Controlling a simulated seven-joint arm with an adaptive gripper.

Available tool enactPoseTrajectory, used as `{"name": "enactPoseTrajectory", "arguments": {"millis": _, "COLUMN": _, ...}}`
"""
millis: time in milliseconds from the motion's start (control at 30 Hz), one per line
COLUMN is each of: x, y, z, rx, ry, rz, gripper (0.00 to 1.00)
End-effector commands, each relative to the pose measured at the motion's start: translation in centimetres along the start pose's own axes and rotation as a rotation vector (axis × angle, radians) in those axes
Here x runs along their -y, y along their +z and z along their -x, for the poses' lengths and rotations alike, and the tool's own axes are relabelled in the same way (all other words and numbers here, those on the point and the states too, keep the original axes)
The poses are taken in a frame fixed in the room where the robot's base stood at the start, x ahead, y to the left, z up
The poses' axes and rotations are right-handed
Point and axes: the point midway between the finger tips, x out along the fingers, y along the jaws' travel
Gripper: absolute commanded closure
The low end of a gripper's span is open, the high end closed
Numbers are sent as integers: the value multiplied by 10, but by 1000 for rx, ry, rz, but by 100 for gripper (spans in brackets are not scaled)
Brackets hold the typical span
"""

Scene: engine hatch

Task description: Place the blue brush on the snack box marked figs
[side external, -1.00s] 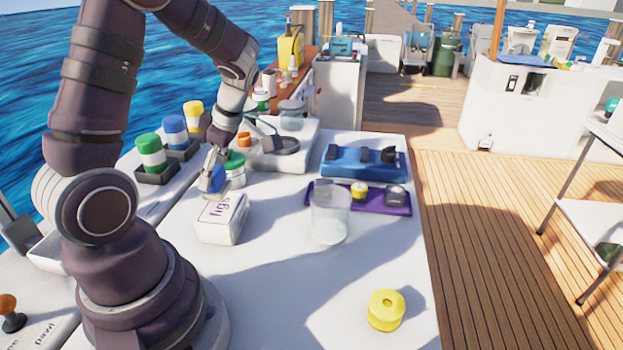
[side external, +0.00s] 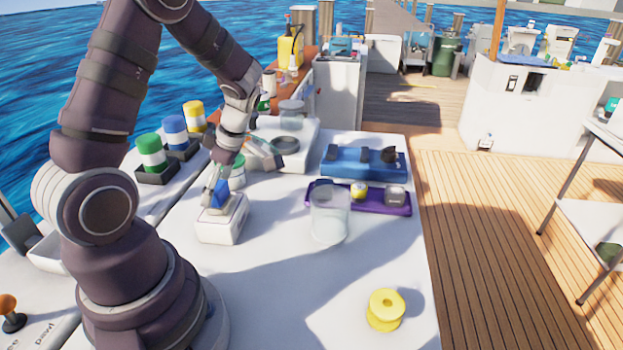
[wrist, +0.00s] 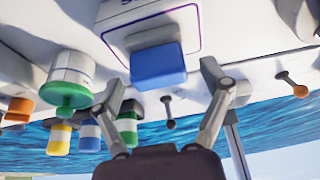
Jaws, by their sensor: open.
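The blue brush (side external: 220,194) is at the top of the white snack box (side external: 222,226), with its blue part upright there. It appears to touch the box top, but the exact contact is hidden. In the wrist view the blue brush (wrist: 158,66) lies in front of the white box (wrist: 185,22), which has a purple outline. The figs lettering is not readable now. My gripper (side external: 217,188) is just above the box, around the brush. In the wrist view my gripper (wrist: 168,92) is open, its fingers spread apart on either side of the brush, with gaps visible.
A white jar with a green lid (side external: 237,172) stands close behind the box. A clear container (side external: 330,215) stands to the right, by a purple tray (side external: 375,205) and a blue rack (side external: 362,165). A yellow spool (side external: 386,310) lies at front right. The front middle is free.

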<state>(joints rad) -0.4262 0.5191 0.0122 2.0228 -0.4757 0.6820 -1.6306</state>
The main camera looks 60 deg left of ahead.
Motion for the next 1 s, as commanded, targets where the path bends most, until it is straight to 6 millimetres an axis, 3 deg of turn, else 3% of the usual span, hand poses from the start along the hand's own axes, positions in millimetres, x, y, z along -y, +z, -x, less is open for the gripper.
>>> {"name": "enactPoseTrajectory", "arguments": {"millis": 167, "x": -2, "y": -1, "z": 20, "rx": 0, "ry": 7, "rz": 0, "gripper": 22}}
{"name": "enactPoseTrajectory", "arguments": {"millis": 500, "x": -1, "y": -1, "z": 104, "rx": -3, "ry": 5, "rz": 0, "gripper": 22}}
{"name": "enactPoseTrajectory", "arguments": {"millis": 700, "x": 1, "y": 0, "z": 124, "rx": 10, "ry": 12, "rz": -40, "gripper": 22}}
{"name": "enactPoseTrajectory", "arguments": {"millis": 767, "x": 4, "y": 0, "z": 130, "rx": 38, "ry": 46, "rz": -159, "gripper": 22}}
{"name": "enactPoseTrajectory", "arguments": {"millis": 833, "x": 11, "y": 4, "z": 139, "rx": 85, "ry": 128, "rz": -418, "gripper": 22}}
{"name": "enactPoseTrajectory", "arguments": {"millis": 1000, "x": 48, "y": 28, "z": 163, "rx": 135, "ry": 501, "rz": -1283, "gripper": 22}}
